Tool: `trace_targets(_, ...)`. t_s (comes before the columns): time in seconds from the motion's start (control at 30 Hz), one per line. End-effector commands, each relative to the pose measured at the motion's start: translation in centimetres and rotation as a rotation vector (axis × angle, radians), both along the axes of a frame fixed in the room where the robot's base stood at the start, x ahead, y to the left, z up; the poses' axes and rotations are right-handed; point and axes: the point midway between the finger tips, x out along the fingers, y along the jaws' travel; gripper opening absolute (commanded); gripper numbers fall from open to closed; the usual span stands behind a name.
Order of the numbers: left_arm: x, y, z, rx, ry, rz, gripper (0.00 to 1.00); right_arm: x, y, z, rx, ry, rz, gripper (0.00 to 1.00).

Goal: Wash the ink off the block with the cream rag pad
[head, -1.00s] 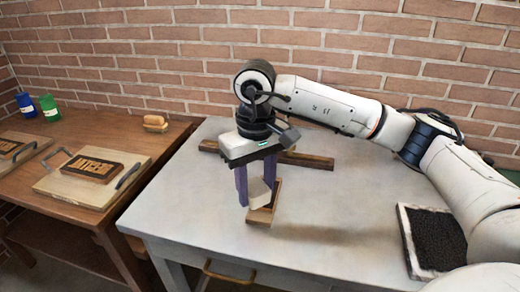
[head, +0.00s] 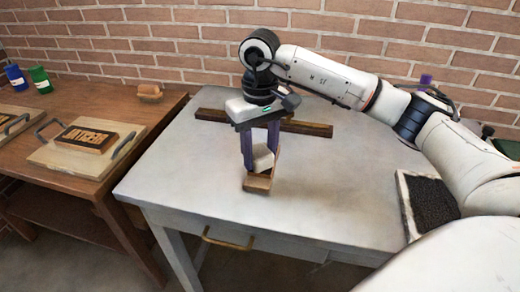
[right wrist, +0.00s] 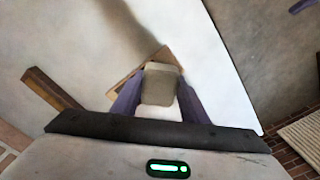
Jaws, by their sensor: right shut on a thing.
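The cream rag pad (head: 263,158) is a small pale block between the purple fingers of my right gripper (head: 260,152). The gripper is shut on it and points down. The pad also shows between the fingers in the right wrist view (right wrist: 160,85). A small wooden tray (head: 257,184) is under the pad on the grey table; I cannot tell whether they touch. The block (head: 88,138), with dark raised lettering, lies on a pale board with handles (head: 62,158) on the brown table at left. My left gripper is not in view.
A long dark wooden bar (head: 305,127) lies behind the gripper. A black ink pad in a pale frame (head: 432,204) is at right. Blue (head: 15,77) and green (head: 40,80) jars and a tan piece (head: 149,92) stand at the back left.

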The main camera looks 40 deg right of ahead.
Motion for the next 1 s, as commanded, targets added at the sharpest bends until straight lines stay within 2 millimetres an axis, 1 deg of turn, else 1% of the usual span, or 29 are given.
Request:
trace_targets(0.63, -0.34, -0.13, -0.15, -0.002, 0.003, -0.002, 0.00, -0.01, 0.00, -0.21, 0.000, 0.000, 0.000, 0.22)
trace_targets(1.0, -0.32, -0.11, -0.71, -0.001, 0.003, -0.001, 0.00, -0.01, 0.00, -0.95, 0.000, 0.000, 0.000, 0.22)
